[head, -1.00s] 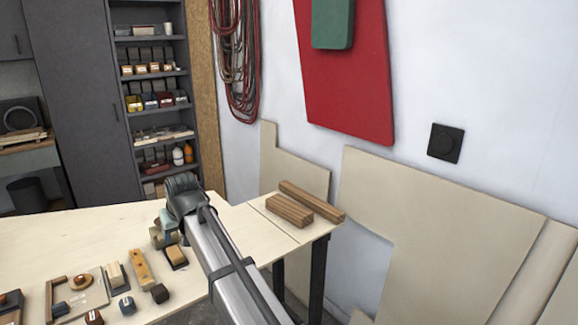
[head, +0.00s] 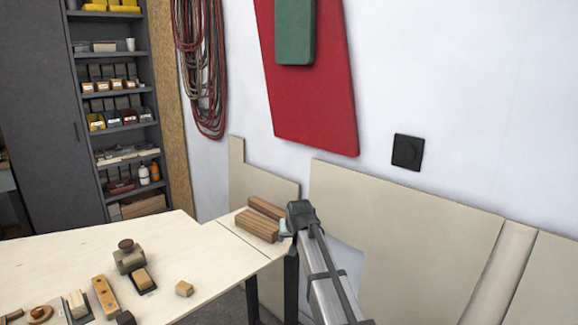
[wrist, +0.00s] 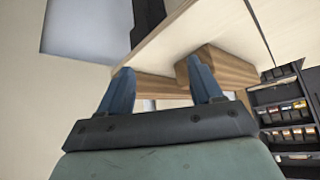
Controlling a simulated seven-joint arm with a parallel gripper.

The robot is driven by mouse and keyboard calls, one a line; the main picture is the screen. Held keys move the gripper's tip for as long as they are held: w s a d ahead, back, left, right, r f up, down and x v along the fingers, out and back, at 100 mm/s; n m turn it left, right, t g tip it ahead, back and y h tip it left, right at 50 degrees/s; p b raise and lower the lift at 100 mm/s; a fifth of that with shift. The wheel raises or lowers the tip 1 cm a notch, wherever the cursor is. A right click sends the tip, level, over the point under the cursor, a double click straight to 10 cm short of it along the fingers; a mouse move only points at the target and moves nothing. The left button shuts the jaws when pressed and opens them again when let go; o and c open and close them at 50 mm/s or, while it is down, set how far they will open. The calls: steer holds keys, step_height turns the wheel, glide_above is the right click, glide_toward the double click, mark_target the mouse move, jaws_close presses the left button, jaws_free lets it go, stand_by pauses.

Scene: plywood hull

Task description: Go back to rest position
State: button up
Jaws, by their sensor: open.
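My gripper (head: 286,228) is at the right end of the table in the head view, beside the wooden blocks. In the wrist view my gripper (wrist: 160,88) shows two blue fingers spread apart with nothing between them. Behind the fingers are the table edge and two wooden blocks (wrist: 222,72). In the head view the same wooden blocks (head: 258,226) lie at the table's right end, just left of my gripper. I cannot tell whether a finger touches them.
The plywood table (head: 190,237) holds a green-grey knobbed piece (head: 129,258), a small wood block (head: 184,288) and several other small pieces at lower left. Plywood sheets (head: 400,235) lean on the wall at right. A shelf unit (head: 122,125) stands at the back left.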

steer(key=d+f+m+h, duration=0.1)
steer(key=d+f+m, duration=0.1)
steer(key=d+f, duration=0.55)
steer(key=s+d+f+g, duration=0.3)
steer(key=s+f, duration=0.8)
steer(key=f, duration=0.3)
steer(key=s+d+f+g, duration=0.3)
steer(key=s+f, duration=0.7)
steer(key=f, duration=0.5)
steer(key=s+f+g, duration=0.2)
steer(key=s+f, duration=0.3)
steer(key=s, duration=0.8)
steer(key=s+d+f+g, duration=0.1)
steer(key=s+f+g, duration=0.2)
steer(key=s, duration=1)
steer(key=s+d+f+n+g, duration=0.1)
steer(key=s+f, duration=0.6)
steer(key=s, duration=0.7)
steer(key=shift+d+f+g, duration=0.25)
steer(key=shift+f+g, duration=0.15)
steer(key=shift+g, duration=0.5)
